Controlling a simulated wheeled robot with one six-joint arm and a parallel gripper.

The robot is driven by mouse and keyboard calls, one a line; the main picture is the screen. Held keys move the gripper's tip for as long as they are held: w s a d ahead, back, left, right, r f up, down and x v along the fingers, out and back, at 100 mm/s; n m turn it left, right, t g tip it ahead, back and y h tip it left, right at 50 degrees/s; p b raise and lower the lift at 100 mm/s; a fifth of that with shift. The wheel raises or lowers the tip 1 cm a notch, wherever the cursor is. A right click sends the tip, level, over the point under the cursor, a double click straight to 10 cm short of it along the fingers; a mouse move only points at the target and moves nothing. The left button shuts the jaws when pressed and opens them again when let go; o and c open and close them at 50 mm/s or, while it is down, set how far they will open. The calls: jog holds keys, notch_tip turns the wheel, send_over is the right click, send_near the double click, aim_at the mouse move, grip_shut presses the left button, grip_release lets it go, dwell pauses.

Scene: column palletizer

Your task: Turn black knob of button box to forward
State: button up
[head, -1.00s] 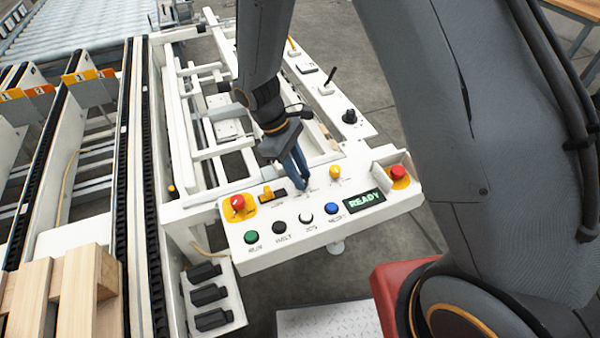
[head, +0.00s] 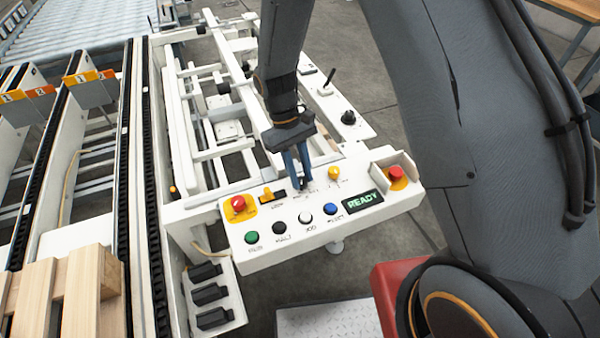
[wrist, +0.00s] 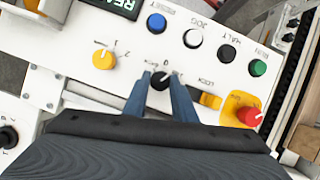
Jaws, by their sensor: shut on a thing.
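The button box (head: 272,249) is a white panel with coloured buttons and knobs. Its black knob (wrist: 159,82) shows in the wrist view between the two blue fingers of my gripper (wrist: 161,76), one on each side. My gripper is shut on this knob. In the head view my gripper (head: 300,184) points down at the panel, and its fingers hide the knob. A "0" mark shows just past the knob in the wrist view; other marks beside it are partly covered by the fingertips. I cannot tell exactly where the knob points.
Close by are a yellow knob (head: 334,172), an orange lock switch (head: 267,195), a red stop button (head: 238,203) and another red button (head: 397,173) inside a guard. Green, black, white and blue buttons line the front edge. A lit READY display (head: 363,202) is at right.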

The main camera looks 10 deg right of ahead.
jog(key=shift+w+m+y, duration=0.1)
jog(key=shift+m+y, duration=0.4)
jog(key=shift+m, duration=0.7)
jog(key=o, duration=1)
jog(key=shift+o, duration=0.2)
jog(key=b+v, duration=0.1)
jog(key=v, duration=0.6)
jog(key=shift+w+r, duration=0.2)
jog(key=shift+r, duration=0.2)
